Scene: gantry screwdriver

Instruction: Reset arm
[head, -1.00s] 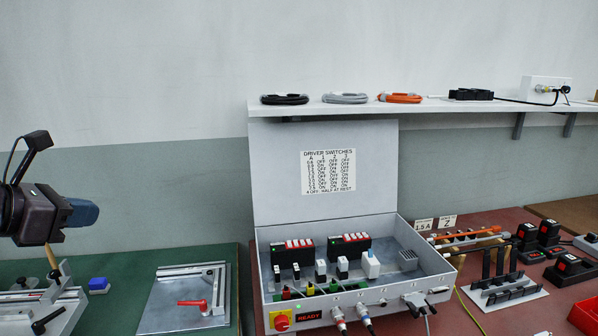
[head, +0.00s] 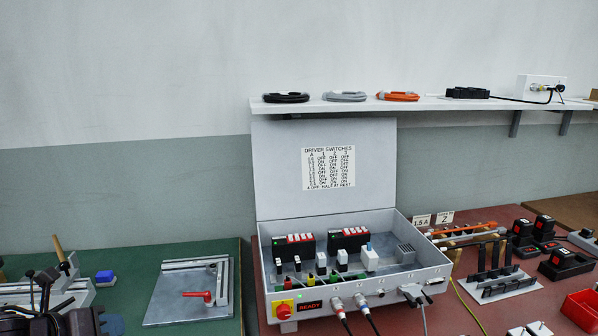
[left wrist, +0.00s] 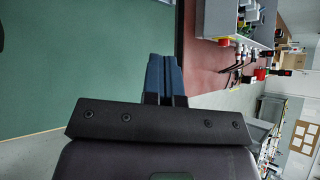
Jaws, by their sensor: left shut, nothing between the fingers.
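My left gripper (head: 112,326) is at the bottom left corner of the head view, in front of the green bench and partly cut off by the frame's edge. Its blue fingers (left wrist: 164,78) show closed together with nothing between them in the left wrist view. It is apart from the bench items. My right gripper is in neither view.
An open grey control box (head: 352,290) stands on the red bench (head: 470,309). A shelf (head: 420,103) with cable coils is above.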

